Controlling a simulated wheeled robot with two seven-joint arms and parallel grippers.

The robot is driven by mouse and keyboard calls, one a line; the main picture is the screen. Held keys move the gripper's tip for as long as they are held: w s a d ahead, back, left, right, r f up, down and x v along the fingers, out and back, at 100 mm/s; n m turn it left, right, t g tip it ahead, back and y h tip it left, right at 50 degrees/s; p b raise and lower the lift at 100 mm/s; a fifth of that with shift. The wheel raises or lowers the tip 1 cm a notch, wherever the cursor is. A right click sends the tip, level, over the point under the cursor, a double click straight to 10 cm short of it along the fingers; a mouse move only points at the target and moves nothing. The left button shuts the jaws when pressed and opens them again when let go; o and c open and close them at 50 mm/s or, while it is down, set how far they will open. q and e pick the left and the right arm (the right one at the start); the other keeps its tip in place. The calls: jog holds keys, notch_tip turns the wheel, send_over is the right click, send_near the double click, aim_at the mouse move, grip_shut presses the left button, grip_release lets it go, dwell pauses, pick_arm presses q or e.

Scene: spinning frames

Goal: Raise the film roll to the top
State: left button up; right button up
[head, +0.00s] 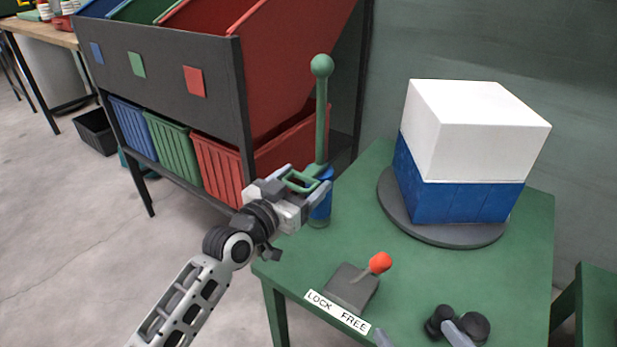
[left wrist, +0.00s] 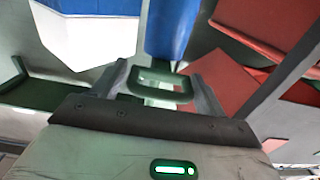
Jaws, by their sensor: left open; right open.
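A green post (head: 321,120) with a ball on top stands at the table's left edge. The blue film roll (head: 320,205) sits low on it; it also shows in the left wrist view (left wrist: 168,28). A green loop handle (head: 301,181) juts from the roll's side. My left gripper (head: 303,188) is open, with its fingers on either side of the handle, which lies between them in the left wrist view (left wrist: 160,86). Whether they touch it I cannot tell. My right gripper (head: 420,336) seems open at the bottom edge; only grey tips show.
A grey lever box (head: 352,287) with a red knob and a "LOCK FREE" label stands on the green table (head: 350,240). A white-and-blue block (head: 468,130) rests on a grey disc. A dark rack (head: 165,90) with coloured bins stands close behind the post.

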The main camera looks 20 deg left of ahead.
pick_arm(q)
jog(key=c, duration=1.1)
jog(key=shift+r, duration=0.15)
notch_tip(320, 180, up, 5)
jog(key=p, duration=0.5)
notch_tip(320, 180, up, 3)
jog(key=p, duration=0.3)
jog(key=shift+d+r+p, duration=0.1)
jog(key=shift+r+p, duration=0.05)
jog(key=shift+p, duration=0.2)
notch_tip(320, 180, up, 5)
jog(key=p, duration=0.5)
jog(key=shift+r, duration=0.2)
pick_arm(e)
jog(key=s+d+r+h, duration=0.1)
jog(key=d+r+h, duration=0.2)
jog(key=r, duration=0.4)
jog(key=shift+s+d+r+m+g, duration=0.25)
jog(key=shift+s+d+m+g, duration=0.15)
jog(key=shift+d, duration=0.5)
pick_arm(q)
jog(key=o, duration=1.1)
jog(key=shift+d, duration=0.1)
jog(key=shift+f, duration=0.1)
